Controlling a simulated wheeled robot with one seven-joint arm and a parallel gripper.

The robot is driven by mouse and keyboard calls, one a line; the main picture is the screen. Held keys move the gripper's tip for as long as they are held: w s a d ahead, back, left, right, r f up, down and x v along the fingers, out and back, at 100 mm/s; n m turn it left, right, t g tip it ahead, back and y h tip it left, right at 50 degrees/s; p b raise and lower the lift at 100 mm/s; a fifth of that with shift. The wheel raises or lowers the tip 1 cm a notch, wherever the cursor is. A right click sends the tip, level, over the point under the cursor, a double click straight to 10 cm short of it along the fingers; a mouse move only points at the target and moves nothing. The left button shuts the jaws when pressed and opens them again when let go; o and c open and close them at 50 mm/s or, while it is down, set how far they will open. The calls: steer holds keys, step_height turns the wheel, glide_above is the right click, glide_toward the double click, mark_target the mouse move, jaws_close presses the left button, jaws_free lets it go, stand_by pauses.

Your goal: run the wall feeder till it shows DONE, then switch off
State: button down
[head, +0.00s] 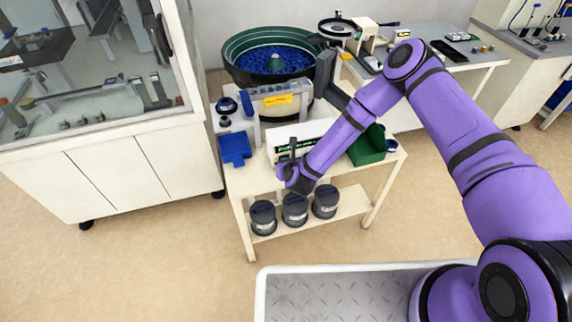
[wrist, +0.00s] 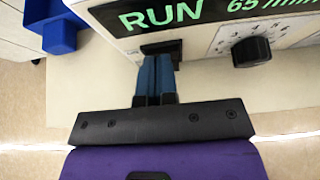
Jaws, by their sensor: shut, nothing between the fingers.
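The feeder's white control box (head: 280,133) stands on the cream cart, partly hidden behind my arm. In the wrist view its display (wrist: 185,14) reads RUN in green, with 65 and a partly cut-off per-minute unit. Below RUN is a dark switch (wrist: 172,46), and to its right a black knob (wrist: 251,52). My gripper (wrist: 158,60) is shut and empty, its blue fingertips at the switch; I cannot tell whether they touch it. My gripper is small and dark in the head view.
A blue bin (head: 235,147) sits left of the control box and a green bin (head: 368,148) right of it. Several dark canisters (head: 295,210) stand on the cart's lower shelf. A glazed cabinet (head: 110,165) stands at left. Open floor lies in front of the cart.

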steer(key=shift+r, duration=0.1)
steer(key=shift+r, duration=0.75)
